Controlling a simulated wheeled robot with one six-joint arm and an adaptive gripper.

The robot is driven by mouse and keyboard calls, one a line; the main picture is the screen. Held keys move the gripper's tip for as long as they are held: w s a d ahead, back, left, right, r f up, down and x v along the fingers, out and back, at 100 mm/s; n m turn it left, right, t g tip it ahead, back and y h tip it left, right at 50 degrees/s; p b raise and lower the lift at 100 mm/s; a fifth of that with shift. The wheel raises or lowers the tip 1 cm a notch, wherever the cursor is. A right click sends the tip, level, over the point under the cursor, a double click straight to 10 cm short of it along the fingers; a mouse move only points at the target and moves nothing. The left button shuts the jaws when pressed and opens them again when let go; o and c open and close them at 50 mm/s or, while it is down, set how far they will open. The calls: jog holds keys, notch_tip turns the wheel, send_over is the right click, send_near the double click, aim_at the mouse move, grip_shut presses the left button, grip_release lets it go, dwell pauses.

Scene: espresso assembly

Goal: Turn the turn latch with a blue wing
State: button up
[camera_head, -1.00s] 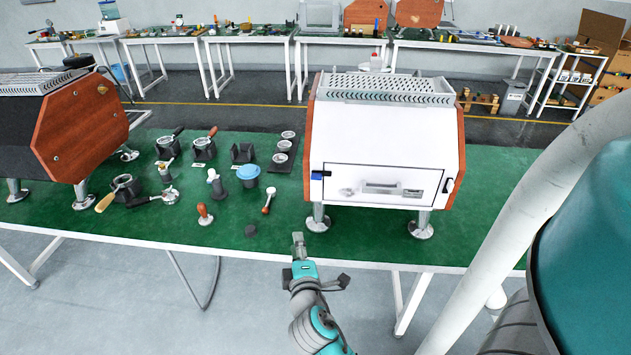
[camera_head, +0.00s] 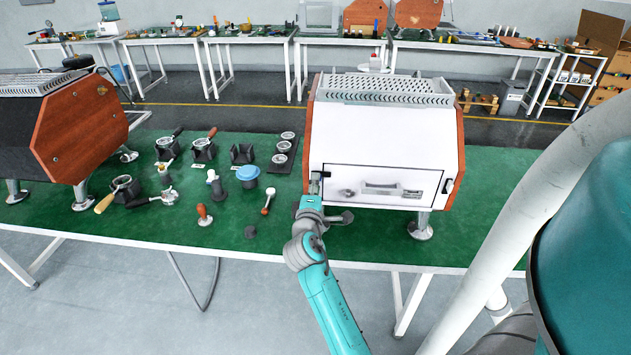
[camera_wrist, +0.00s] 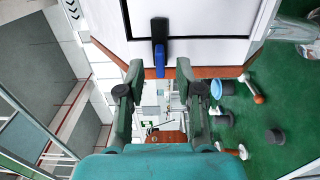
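The turn latch's blue wing (camera_wrist: 158,62) shows in the wrist view, beside a black piece (camera_wrist: 158,26) at the edge of the white panel. Its blue end lies in the gap between my fingertips, with space visible on both sides. My gripper (camera_wrist: 159,72) is open. In the head view my gripper (camera_head: 315,183) is at the left edge of the white machine's front panel (camera_head: 345,188), where it hides the blue wing. A black piece of the latch (camera_head: 327,174) shows just right of it. How deep the wing sits between the fingers I cannot tell.
The white machine (camera_head: 380,140) stands on metal legs on the green table (camera_head: 230,228). A handle (camera_head: 388,189) sits on its panel. A wooden-handled tool (camera_head: 204,214), a white-knobbed tool (camera_head: 268,200) and a dark puck (camera_head: 250,232) stand to the left. Free table lies in front.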

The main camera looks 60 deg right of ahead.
jog(key=shift+x, duration=1.15)
grip_shut()
jog(key=shift+w+f+m, duration=0.1)
jog(key=shift+m, duration=4.35)
jog(key=shift+w+f+m, duration=0.1)
jog(key=shift+f+m, duration=0.05)
jog(key=shift+m, duration=4.3)
